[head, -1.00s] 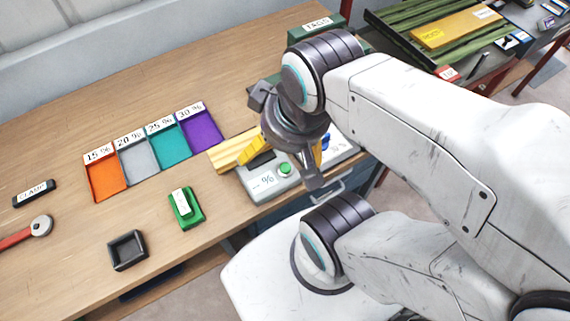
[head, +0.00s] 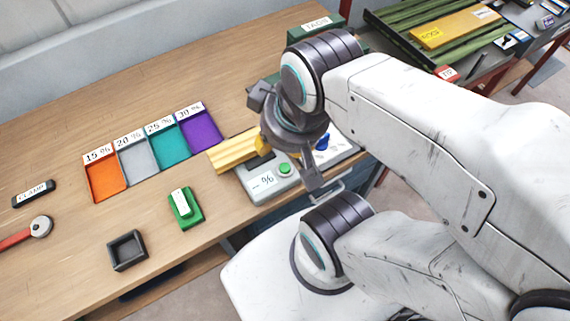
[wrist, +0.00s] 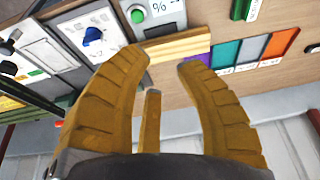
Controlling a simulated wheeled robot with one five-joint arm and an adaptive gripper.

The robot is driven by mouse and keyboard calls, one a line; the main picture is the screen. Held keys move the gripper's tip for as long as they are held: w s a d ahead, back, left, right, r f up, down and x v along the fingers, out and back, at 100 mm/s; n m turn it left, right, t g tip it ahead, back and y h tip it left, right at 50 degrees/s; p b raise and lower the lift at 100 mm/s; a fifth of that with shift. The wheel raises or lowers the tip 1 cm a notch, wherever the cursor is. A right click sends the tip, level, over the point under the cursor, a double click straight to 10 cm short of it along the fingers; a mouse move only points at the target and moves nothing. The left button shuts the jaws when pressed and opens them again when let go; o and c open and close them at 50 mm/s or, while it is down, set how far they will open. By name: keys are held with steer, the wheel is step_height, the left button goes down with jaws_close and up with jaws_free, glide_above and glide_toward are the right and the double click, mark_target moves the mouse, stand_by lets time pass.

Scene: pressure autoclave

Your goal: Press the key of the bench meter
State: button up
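The bench meter (head: 257,187) is a light grey box with a % label near the front edge of the bench, below my wrist. Its round green key (head: 285,169) shows in the head view. The key also shows at the top of the wrist view (wrist: 137,16), ahead of the left fingertip and apart from it. My gripper (wrist: 162,60) has yellow ribbed fingers with a gap between the tips and nothing held. In the head view my wrist hides most of the fingers and part of the meter.
A panel with a blue knob (wrist: 92,36) stands beside the meter. Coloured trays (head: 105,181), a green block (head: 184,209) and a black square dish (head: 127,250) lie to the left. Bare bench lies between them.

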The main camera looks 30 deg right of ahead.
jaws_close()
steer(key=c, duration=0.5)
jaws_free()
stand_by(0.4)
